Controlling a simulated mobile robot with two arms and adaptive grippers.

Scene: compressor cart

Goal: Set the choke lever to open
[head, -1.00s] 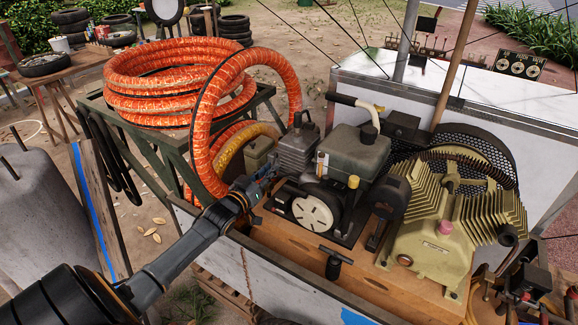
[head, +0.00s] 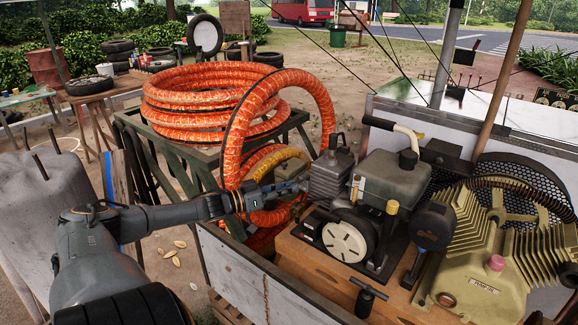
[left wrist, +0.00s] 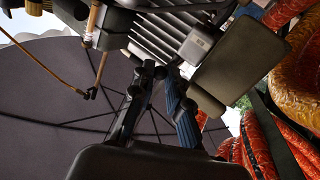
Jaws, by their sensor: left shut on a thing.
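The small engine (head: 345,220) stands on the cart's wooden deck, with a finned cylinder (head: 330,178) on its left and a grey-green tank (head: 392,180) on top. The lever's setting cannot be read. My right gripper is out of view.
An orange hose coil (head: 215,95) lies on a green stand left of the engine, and a loop hangs close behind my left gripper. The cart's side wall (head: 235,265) runs below my forearm. A ribbed yellow compressor (head: 485,260) stands to the right.

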